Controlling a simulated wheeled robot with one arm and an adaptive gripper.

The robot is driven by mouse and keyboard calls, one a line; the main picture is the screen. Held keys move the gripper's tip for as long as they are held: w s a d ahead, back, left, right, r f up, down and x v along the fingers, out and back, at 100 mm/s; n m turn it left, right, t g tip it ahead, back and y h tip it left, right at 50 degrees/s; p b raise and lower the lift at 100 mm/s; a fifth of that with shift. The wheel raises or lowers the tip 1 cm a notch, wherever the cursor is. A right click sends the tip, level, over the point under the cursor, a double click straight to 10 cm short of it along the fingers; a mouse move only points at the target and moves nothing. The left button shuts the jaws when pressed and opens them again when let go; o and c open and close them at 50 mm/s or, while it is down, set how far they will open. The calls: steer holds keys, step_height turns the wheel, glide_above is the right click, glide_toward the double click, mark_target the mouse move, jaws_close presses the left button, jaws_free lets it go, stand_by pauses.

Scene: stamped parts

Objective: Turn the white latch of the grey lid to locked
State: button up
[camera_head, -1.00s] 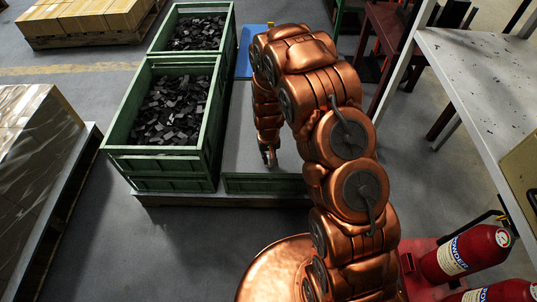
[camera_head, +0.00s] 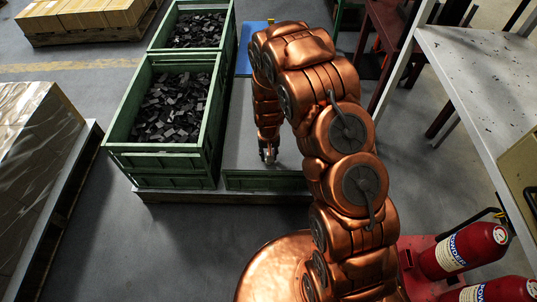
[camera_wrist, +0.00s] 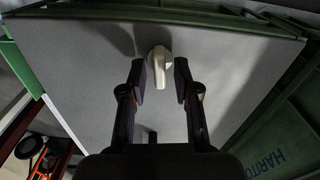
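The grey lid (camera_wrist: 85,80) covers a green crate and fills most of the wrist view. In the head view the grey lid (camera_head: 237,125) shows to the right of the crates of dark parts, partly hidden by my arm. The white latch (camera_wrist: 159,62) stands on the lid, its handle pointing toward my gripper in the wrist view. My gripper (camera_wrist: 163,78) is open, with one finger on each side of the latch and a gap visible on both sides. In the head view my gripper (camera_head: 268,155) is low over the lid, and the latch cannot be made out there.
Two green crates (camera_head: 160,163) of dark stamped parts (camera_head: 172,108) stand left of the lid. A blue panel (camera_head: 248,50) lies behind it. A white-topped table (camera_head: 480,85) and red fire extinguishers (camera_head: 463,250) stand at the right. Open floor lies in front.

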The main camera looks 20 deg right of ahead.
steer(key=shift+r, duration=0.1)
stand_by(0.3)
step_height(320, 180, up, 12)
steer(key=shift+f, duration=0.1)
stand_by(0.6)
stand_by(0.4)
steer(key=s+r+p, duration=0.4)
steer(key=r+p, duration=0.1)
steer(key=r, duration=0.5)
steer(key=s+r+p, duration=0.4)
steer(key=s+r, duration=0.1)
steer(key=r, duration=0.4)
steer(key=s+r+p, duration=0.4)
steer(key=r+p, duration=0.1)
steer(key=r, duration=0.5)
steer(key=shift+s+r+n+g+p, duration=0.35)
steer(key=shift+s+r+p, duration=2.15)
steer(key=shift+s+r, duration=1.25)
steer(key=shift+s+r+n+g+p, duration=0.25)
steer(key=shift+s+r+n+p, duration=0.15)
steer(key=shift+s+r+p, duration=2.75)
steer(key=shift+s+r+n+g+p, duration=0.35)
steer(key=shift+s+r+p, duration=1.5)
steer(key=shift+s+r, duration=2.55)
steer(key=shift+w+r, duration=0.3)
steer(key=shift+w, duration=0.05)
